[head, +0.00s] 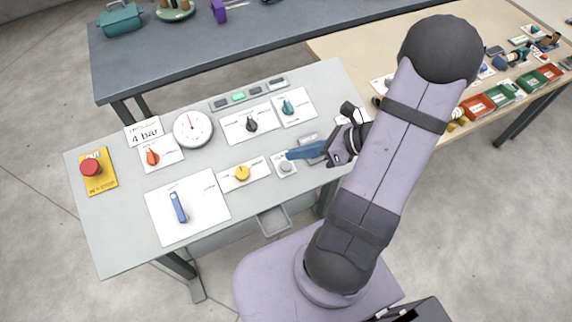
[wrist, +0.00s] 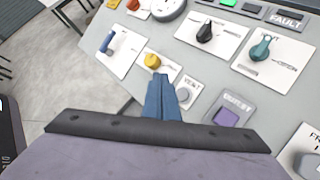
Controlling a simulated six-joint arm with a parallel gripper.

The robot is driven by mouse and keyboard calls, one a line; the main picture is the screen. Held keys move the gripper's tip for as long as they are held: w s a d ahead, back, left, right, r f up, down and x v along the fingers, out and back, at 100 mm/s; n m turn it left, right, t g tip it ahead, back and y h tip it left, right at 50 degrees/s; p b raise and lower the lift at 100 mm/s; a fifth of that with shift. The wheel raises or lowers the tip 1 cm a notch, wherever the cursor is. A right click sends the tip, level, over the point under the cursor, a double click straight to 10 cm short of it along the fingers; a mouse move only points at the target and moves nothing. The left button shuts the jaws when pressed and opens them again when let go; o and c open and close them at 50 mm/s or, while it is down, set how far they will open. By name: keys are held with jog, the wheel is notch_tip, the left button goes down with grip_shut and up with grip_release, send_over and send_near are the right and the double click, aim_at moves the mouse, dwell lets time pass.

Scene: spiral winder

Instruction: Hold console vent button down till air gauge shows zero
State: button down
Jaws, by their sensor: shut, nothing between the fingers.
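The vent button (head: 285,167) is a round grey button on a small white plate at the console's front edge. In the wrist view it (wrist: 183,95) sits just right of my fingers, beside its VENT label. My gripper (head: 290,155) is shut and empty, its blue fingers pointing left with the tips close by the button. In the wrist view my gripper (wrist: 160,78) partly covers the plate. I cannot tell whether the tips touch the button. The round white air gauge (head: 193,129) stands at the back left; its needle is too small to read. It is cut off in the wrist view (wrist: 169,8).
A yellow knob (head: 242,173), blue lever (head: 178,207), orange knob (head: 152,157), black knob (head: 251,125) and teal knob (head: 287,107) stand on the console. A red button (head: 91,167) is at far left. A purple square button (wrist: 227,117) lies right of my fingers.

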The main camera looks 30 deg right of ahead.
jog(key=b, duration=0.7)
send_over(286, 166)
jog(key=s+d, duration=0.1)
jog(key=s, duration=0.2)
jog(key=shift+w+f, duration=0.2)
jog(key=shift+f, duration=3.1)
jog(key=shift+w+d+f+b, duration=0.1)
jog(key=shift+w+f+b, duration=0.1)
jog(key=shift+f, duration=0.25)
jog(key=shift+w+f+b, duration=0.15)
jog(key=shift+f+b, duration=0.05)
jog(key=shift+f, duration=0.2)
jog(key=shift+f, duration=0.2)
jog(key=shift+w+f, duration=0.15)
jog(key=shift+f, duration=0.05)
jog(key=shift+w+f+b, duration=0.1)
jog(key=shift+f+b, duration=0.3)
dwell(1.8)
